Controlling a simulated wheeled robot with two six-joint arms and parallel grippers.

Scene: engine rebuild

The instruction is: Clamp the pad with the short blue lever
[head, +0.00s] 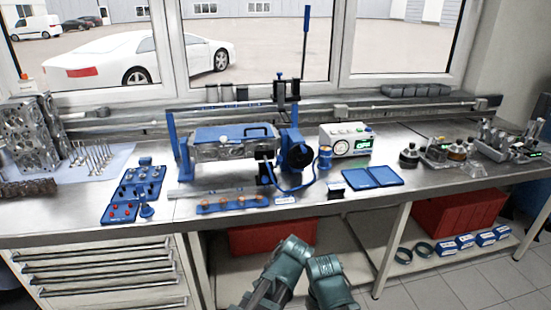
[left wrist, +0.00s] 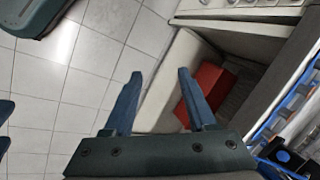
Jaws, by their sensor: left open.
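A blue test rig (head: 176,143) stands on the steel bench, with a grey engine block (head: 232,149) held in it. A blue plate (head: 215,135), possibly the pad, lies over the block. A tall thin blue lever (head: 305,35) stands upright at the rig's right rear. My left gripper (left wrist: 159,75) is open and empty in the left wrist view, above the floor in front of the bench.
A blue tray with small parts (head: 122,212) lies left of the rig. A white control box (head: 345,140) and a blue flat case (head: 372,176) lie right. Red bins (head: 270,238) sit on the shelf below. Drawers (head: 105,275) stand at lower left.

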